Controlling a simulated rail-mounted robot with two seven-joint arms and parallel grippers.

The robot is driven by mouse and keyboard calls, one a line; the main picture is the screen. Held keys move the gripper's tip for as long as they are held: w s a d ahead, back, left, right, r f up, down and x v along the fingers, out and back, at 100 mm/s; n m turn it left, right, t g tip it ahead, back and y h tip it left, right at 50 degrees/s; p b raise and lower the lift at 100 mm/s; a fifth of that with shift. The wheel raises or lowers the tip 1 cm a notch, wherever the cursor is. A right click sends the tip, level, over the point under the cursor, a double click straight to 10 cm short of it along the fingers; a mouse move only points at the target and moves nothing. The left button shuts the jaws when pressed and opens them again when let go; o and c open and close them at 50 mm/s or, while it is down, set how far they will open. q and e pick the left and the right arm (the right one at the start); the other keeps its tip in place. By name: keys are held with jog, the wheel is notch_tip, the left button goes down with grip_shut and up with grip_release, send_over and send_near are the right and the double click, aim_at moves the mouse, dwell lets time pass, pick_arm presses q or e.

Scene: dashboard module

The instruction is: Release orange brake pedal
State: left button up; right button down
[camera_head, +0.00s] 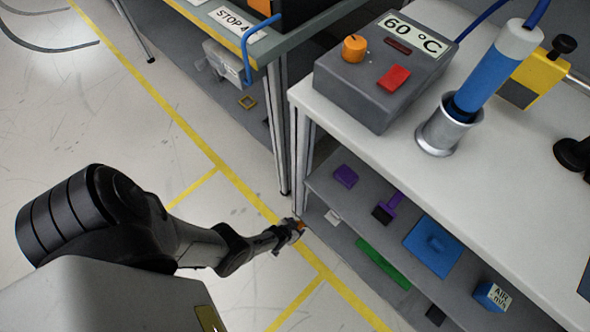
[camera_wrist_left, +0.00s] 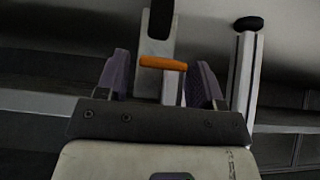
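The orange brake pedal shows in the left wrist view as a short orange bar (camera_wrist_left: 163,62) on a grey metal bracket. In the head view a small orange spot (camera_head: 301,224) shows at the tip of my left arm, low by the front leg of the white bench. My left gripper (camera_wrist_left: 162,59) has its two purple-grey fingers apart, one on each side of the orange bar. Narrow gaps show between the bar and the fingers. In the head view my left gripper (camera_head: 291,229) is small and covers most of the pedal. My right gripper is not in view.
The white bench (camera_head: 500,160) carries a grey 60 °C control box (camera_head: 375,75) and a blue cylinder in a metal cup (camera_head: 440,135). Its lower shelf (camera_head: 340,205) holds several coloured parts. A bench leg (camera_head: 300,160) stands close to my gripper. Open floor lies left.

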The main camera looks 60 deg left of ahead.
pick_arm(q)
jog(key=shift+o, duration=0.5)
jog(key=shift+s+r+p, duration=0.15)
jog(key=shift+r+p, duration=0.15)
jog(key=shift+p, duration=0.05)
jog(key=p+v, duration=1.1)
jog(key=v, duration=0.2)
